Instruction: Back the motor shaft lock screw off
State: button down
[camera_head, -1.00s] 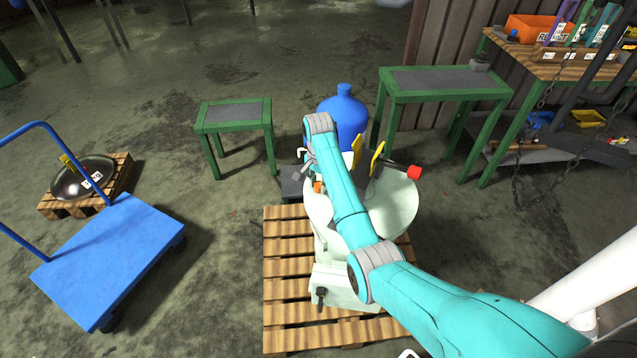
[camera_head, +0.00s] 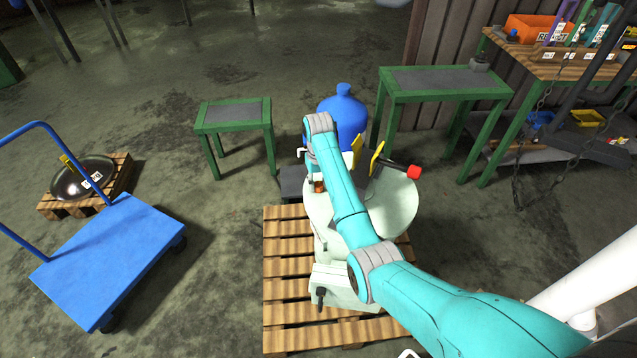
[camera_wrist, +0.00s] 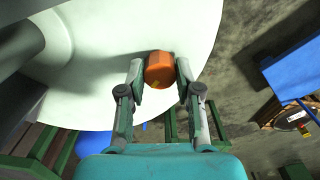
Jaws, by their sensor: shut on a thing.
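An orange knob (camera_wrist: 160,70), seemingly the motor shaft lock screw, stands out from the pale machine body (camera_wrist: 110,60) in the wrist view. My gripper (camera_wrist: 160,80) has one finger on each side of the knob and is shut on it. In the head view a bit of the orange knob (camera_head: 318,186) shows beside my teal arm, which hides most of the gripper. The pale machine (camera_head: 395,205) stands on a wooden pallet (camera_head: 285,290). The threads of the screw are hidden.
A blue drum (camera_head: 343,110) stands behind the machine. A red-tipped handle (camera_head: 413,172) sticks out to its right. Green tables (camera_head: 235,112) and (camera_head: 445,82) stand behind. A blue cart (camera_head: 110,255) is at the left, with open floor between it and the pallet.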

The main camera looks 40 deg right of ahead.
aim_at(318, 185)
jog(key=shift+n, duration=1.3)
jog(key=c, duration=0.8)
grip_release()
jog(key=shift+r, duration=3.75)
